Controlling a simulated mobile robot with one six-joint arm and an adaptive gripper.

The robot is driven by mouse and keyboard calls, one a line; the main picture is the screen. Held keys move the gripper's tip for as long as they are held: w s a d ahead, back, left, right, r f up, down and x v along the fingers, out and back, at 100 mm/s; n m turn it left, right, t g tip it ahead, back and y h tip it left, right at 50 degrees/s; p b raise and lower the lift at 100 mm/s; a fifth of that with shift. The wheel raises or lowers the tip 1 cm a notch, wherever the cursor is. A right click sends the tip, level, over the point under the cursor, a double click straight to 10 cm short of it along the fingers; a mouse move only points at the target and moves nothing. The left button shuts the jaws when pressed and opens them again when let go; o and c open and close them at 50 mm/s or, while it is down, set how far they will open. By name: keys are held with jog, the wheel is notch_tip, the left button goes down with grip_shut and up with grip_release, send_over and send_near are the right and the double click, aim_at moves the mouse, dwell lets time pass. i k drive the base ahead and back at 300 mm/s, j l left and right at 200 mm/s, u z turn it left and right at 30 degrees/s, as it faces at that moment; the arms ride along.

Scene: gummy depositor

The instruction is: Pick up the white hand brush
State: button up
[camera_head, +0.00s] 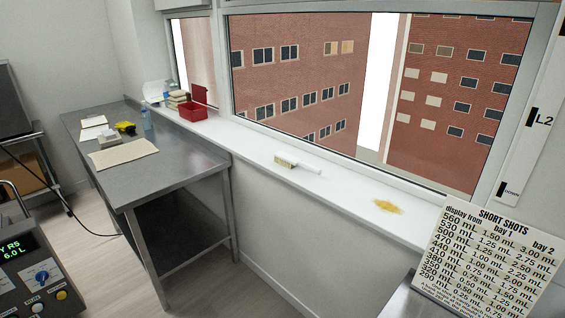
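The white hand brush (298,164) lies on the white window sill (340,188), near the middle of the view. Its pale yellowish bristle end points left and its white handle points right. The brush lies apart from the other things on the sill, with nothing covering it. My gripper is not in view.
A yellow spill (388,206) lies on the sill right of the brush. A red box (194,111) stands at the sill's far left. A steel table (188,161) stands left. A sign (488,258) stands front right, and a control panel (32,268) front left.

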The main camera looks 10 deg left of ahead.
aim_at(287, 160)
jog(key=i+j, duration=0.25)
jog(key=j, duration=0.15)
jog(key=i+j, duration=0.2)
jog(key=j, duration=0.25)
jog(key=i+j, duration=0.25)
jog(key=j, duration=0.15)
jog(key=i+j, duration=0.2)
jog(key=j, duration=0.25)
jog(key=i+j, duration=0.25)
jog(key=j, duration=0.15)
jog(key=i+u, duration=0.1)
jog(key=i, duration=1.5)
